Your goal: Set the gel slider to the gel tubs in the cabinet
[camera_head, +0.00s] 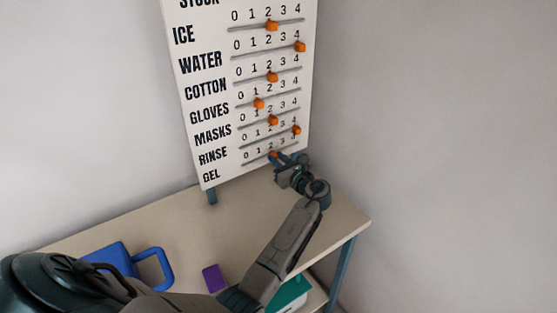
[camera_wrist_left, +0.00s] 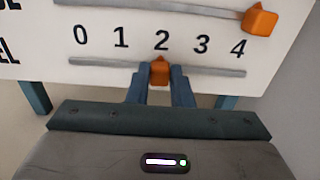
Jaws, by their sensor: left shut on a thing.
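The white stock board (camera_head: 215,35) stands upright at the back of the table, with a row of numbers 0 to 4 and an orange slider for each item. The gel slider (camera_wrist_left: 159,71) is on the lowest track, just under the 2. In the head view only a bit of this slider (camera_head: 275,154) shows beside my gripper. My left gripper (camera_head: 277,157) is shut on the gel slider, with one finger on each side of it in the left wrist view (camera_wrist_left: 160,80). My right gripper is not in view. No gel tubs or cabinet can be made out.
The rinse slider (camera_wrist_left: 260,19) sits at 4 on the track above. A blue object with a handle (camera_head: 152,262) and a purple block (camera_head: 213,278) are on the table (camera_head: 340,222). A teal and white item (camera_head: 288,293) shows below the table's front edge.

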